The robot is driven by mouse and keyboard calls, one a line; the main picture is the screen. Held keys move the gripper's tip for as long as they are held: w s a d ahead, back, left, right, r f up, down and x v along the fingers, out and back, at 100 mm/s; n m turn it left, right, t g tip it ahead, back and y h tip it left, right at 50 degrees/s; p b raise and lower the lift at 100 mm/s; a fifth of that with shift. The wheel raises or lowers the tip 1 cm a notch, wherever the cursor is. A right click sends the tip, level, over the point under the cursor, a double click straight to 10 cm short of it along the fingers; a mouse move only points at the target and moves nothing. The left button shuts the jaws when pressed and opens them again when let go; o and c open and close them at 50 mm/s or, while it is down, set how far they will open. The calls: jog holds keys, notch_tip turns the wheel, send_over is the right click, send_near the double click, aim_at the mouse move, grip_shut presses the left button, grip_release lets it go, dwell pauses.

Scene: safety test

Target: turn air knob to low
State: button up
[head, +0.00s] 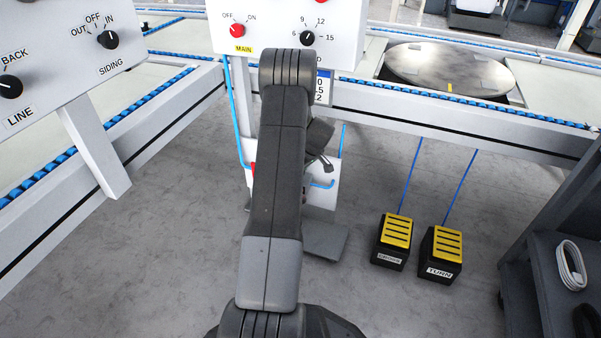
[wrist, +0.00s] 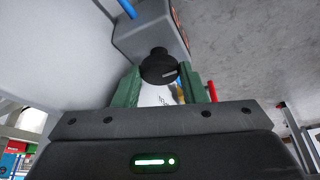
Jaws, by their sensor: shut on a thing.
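The air knob (wrist: 157,65) is a round black knob with a pale mark, on a grey box (wrist: 145,32) in the wrist view. My gripper (wrist: 161,74) has its two green fingers on either side of the knob and is shut on it. A white surface with partly hidden lettering shows between the fingers; I cannot read it. In the head view my arm covers the gripper and the knob, so the knob's setting cannot be read there.
A white panel (head: 270,45) with a red MAIN knob (head: 238,30) and a black numbered knob (head: 307,38) stands behind my arm. The LINE and SIDING panel (head: 60,70) is at left. Two yellow-topped pedals (head: 396,232) (head: 442,243) stand on the floor at right.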

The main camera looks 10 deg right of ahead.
dwell(0.4)
jog(key=o, duration=0.9)
jog(key=shift+c, duration=0.2)
jog(key=shift+o, duration=0.6)
jog(key=shift+r, duration=0.15)
